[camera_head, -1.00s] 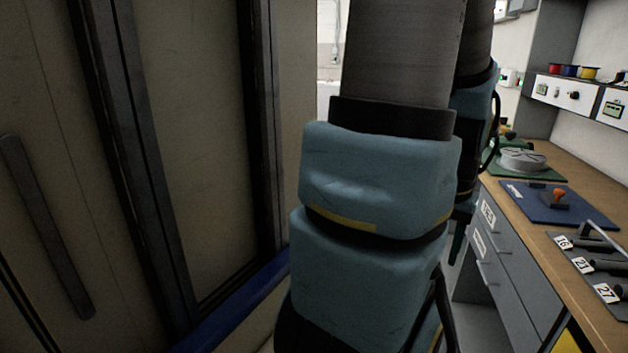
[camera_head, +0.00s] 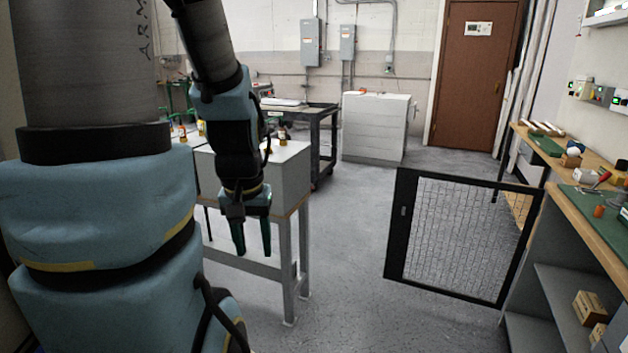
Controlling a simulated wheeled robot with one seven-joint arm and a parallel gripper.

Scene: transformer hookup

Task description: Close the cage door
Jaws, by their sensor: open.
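The cage door (camera_head: 462,236) is a black-framed wire mesh panel. It stands upright and swung out over the floor at the right, near the end of the workbench. The opening that the door belongs to is not clearly seen.
A grey table (camera_head: 294,186) with small bottle-like items stands behind my gripper. A dark cart (camera_head: 322,126) and a white cabinet (camera_head: 376,126) are farther back. A wooden workbench (camera_head: 590,212) with shelves runs along the right. The floor (camera_head: 350,220) between table and door is clear.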

